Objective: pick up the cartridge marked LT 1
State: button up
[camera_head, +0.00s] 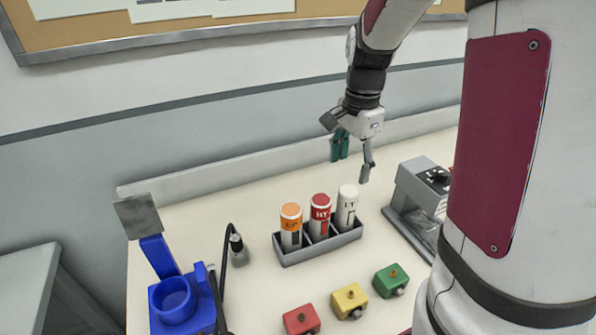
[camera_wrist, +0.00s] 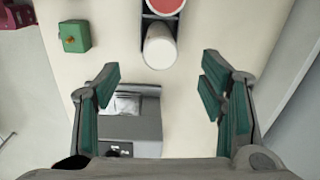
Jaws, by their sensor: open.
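The white cartridge marked LT (camera_head: 346,207) stands upright in the right-hand slot of a grey rack (camera_head: 318,246). A "1" on its label is too small to make out. A red cartridge marked HT (camera_head: 320,214) and an orange-topped one (camera_head: 291,226) stand in the other slots. My gripper (camera_head: 352,160) is open and empty, above and slightly behind the white cartridge. In the wrist view the white cartridge (camera_wrist: 159,46) lies beyond the gap between the green-padded fingers of my gripper (camera_wrist: 162,82), near the top edge.
A grey device (camera_head: 415,200) stands right of the rack. Red (camera_head: 301,320), yellow (camera_head: 350,300) and green (camera_head: 391,280) boxes sit in front. A blue holder (camera_head: 178,300) and a black cable lamp (camera_head: 236,243) are at left. A low wall edges the table's back.

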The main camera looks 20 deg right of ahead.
aim_at(349, 189)
jog(key=shift+w+d+f+m, duration=0.2)
jog(key=shift+d+f+m, duration=0.1)
jog(key=shift+f, duration=0.2)
jog(key=shift+w+d+f+m, duration=0.15)
jog(key=shift+d+f+m, duration=0.1)
jog(key=shift+f, duration=0.2)
notch_tip(349, 189, down, 8)
jog(key=shift+r, duration=0.2)
jog(key=shift+s+a+f, duration=0.1)
jog(key=shift+f, duration=1.4)
jog(key=shift+s+a+f, duration=0.1)
jog(key=shift+f, duration=1.35)
